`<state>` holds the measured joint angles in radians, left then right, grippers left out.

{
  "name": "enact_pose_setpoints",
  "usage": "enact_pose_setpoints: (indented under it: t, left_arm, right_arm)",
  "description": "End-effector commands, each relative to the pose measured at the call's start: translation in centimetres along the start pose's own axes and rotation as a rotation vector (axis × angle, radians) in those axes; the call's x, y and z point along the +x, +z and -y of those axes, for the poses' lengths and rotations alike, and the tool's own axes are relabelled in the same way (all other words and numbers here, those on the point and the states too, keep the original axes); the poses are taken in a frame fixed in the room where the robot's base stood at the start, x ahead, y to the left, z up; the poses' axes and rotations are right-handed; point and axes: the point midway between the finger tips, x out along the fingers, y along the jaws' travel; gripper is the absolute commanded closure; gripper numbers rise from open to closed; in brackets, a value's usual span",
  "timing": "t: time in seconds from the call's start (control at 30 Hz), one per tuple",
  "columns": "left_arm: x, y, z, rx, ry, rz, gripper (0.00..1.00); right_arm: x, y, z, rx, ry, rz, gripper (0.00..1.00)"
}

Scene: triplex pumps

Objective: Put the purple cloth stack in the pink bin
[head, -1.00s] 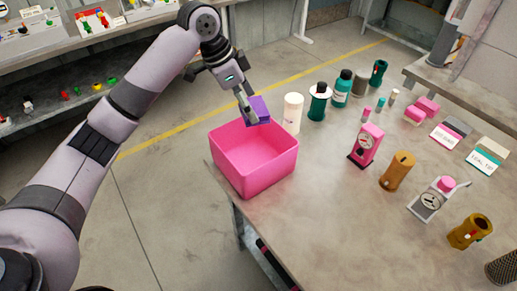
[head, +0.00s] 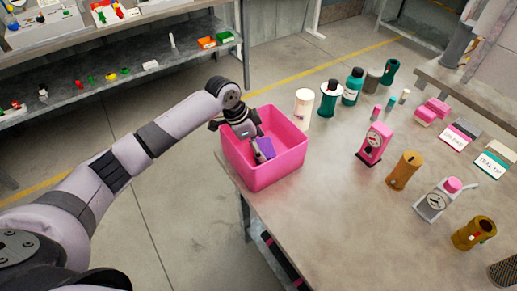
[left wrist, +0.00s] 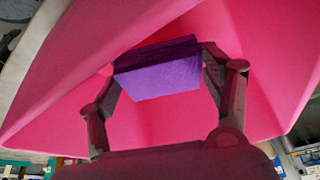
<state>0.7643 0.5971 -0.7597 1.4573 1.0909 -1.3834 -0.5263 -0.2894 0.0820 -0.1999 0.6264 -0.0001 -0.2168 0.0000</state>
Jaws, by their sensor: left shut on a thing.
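The purple cloth stack (head: 265,147) is a small folded block inside the opening of the pink bin (head: 280,171). My left gripper (head: 259,150) is shut on it and reaches down into the bin. In the left wrist view the cloth stack (left wrist: 160,70) sits between the two fingers, with the pink bin walls (left wrist: 60,75) around it. I cannot tell whether the stack touches the bin floor. The bin stands at the table's near left corner. My right gripper is not in view.
Right of the bin on the grey table (head: 330,215) stand a white cylinder (head: 303,109), green bottles (head: 351,87), a pink gauge box (head: 374,144) and a tan canister (head: 404,170). A shelf (head: 120,75) with small parts stands at the back left.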

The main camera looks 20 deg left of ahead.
Motion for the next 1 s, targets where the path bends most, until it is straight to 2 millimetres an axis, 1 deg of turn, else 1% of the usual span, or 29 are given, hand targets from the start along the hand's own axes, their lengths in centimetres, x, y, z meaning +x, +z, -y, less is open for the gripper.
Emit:
enact_pose_setpoints:
  t: [0.03,0.13,0.3,0.47,0.5,0.6,0.9,1.0]
  left_arm:
    - [0.9,0.4,-0.1,-0.002,0.003,0.002,0.50]
    - [2.0,0.8,-0.1,-0.001,0.002,0.001,0.50]
    - [2.1,0.9,0.0,0.001,-0.001,0.000,0.50]
    - [2.3,0.9,0.0,0.000,0.000,0.001,0.50]
    - [2.3,0.9,0.0,0.001,0.000,0.000,0.26]
    - [2.3,0.9,0.0,0.001,0.000,0.000,0.19]
    - [2.2,0.9,0.0,0.001,0.000,0.000,0.19]
    - [1.8,0.9,0.1,0.001,-0.001,0.000,0.19]
  right_arm:
    - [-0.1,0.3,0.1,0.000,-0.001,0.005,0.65]
    - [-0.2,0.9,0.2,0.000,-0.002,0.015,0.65]
    - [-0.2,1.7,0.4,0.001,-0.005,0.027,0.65]
    - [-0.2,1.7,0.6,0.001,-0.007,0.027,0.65]
    - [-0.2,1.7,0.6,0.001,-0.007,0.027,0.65]
    - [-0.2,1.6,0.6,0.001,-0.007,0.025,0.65]
    - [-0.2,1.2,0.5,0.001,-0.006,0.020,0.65]
    - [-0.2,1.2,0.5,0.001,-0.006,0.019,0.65]
